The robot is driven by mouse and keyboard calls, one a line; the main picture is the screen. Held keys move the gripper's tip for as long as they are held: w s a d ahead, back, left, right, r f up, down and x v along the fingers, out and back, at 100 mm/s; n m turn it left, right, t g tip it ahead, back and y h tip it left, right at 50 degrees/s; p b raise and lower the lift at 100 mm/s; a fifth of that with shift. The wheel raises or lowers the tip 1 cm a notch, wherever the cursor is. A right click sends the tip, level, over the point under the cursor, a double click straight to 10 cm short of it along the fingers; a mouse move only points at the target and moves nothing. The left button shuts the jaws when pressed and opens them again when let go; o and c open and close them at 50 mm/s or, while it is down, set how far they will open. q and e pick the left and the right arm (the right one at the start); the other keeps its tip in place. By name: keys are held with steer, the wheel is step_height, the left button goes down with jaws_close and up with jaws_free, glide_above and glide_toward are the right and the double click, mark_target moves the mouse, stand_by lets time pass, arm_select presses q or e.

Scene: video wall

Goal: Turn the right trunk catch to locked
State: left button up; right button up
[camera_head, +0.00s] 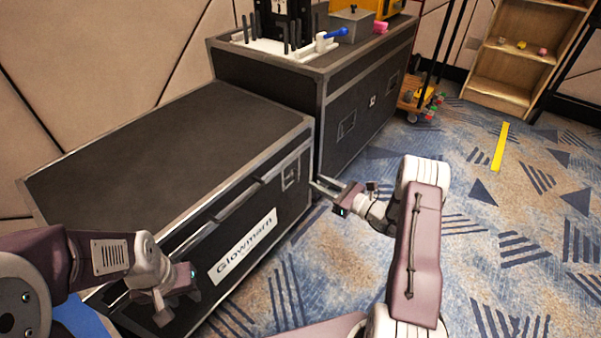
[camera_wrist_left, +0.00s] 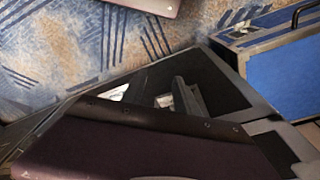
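The trunk (camera_head: 165,140) is a low black case with grey metal edges and a white "Glowmarn" label (camera_head: 243,246) on its front. The right trunk catch (camera_head: 291,176) looks like a small metal-framed fitting at the right end of the front; its setting is too small to read. My right gripper (camera_head: 326,187) is open and empty, just right of the catch and apparently apart from it. My left gripper (camera_head: 165,304) is by the left part of the trunk front; its fingers are not clear. The left wrist view is largely blocked by a dark purple part.
A taller black case (camera_head: 345,125) stands against the trunk's right end, with a grey box (camera_head: 351,27) on top. A blue-sided case (camera_wrist_left: 285,72) shows in the left wrist view. A wooden shelf (camera_head: 497,97) stands at the back right. Carpet in front is open.

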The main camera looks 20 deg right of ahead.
mark_target(295, 175)
steer(key=b+x, duration=0.4)
steer(key=x, duration=0.3)
steer(key=shift+w+a, duration=0.3)
jaws_close()
